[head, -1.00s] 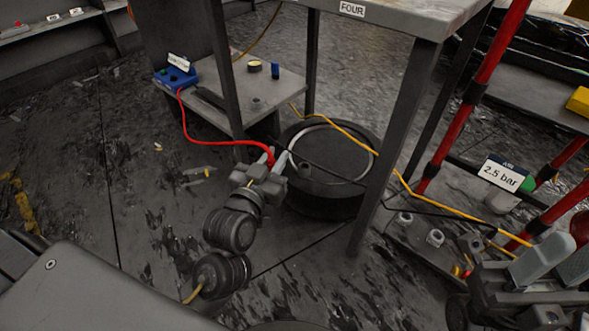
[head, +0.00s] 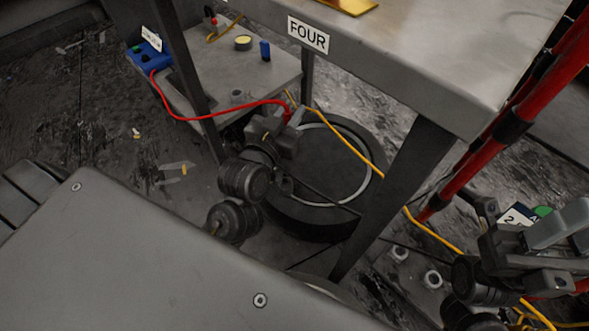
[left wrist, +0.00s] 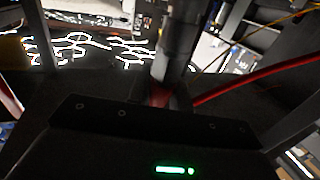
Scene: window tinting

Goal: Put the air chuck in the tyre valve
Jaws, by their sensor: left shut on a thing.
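My left gripper (head: 290,122) is shut on the red air chuck (head: 288,114), at the upper left edge of the tyre (head: 312,218). The fingers and wrist hide most of the chuck. Its red hose (head: 200,118) runs left to a blue box (head: 146,54). In the left wrist view, a red bit of the chuck (left wrist: 158,97) and the hose (left wrist: 255,82) show. The dark tyre lies flat on the floor with a pale ring on top. I cannot make out its valve. My right gripper (head: 574,222) is at the right edge, its fingertips partly cut off.
A grey table labelled FOUR (head: 308,36) stands over the tyre, its leg (head: 395,195) close in front. A low shelf (head: 255,72) is at the back left. A yellow cable (head: 350,145) crosses over the tyre. Red posts (head: 480,140) stand at right.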

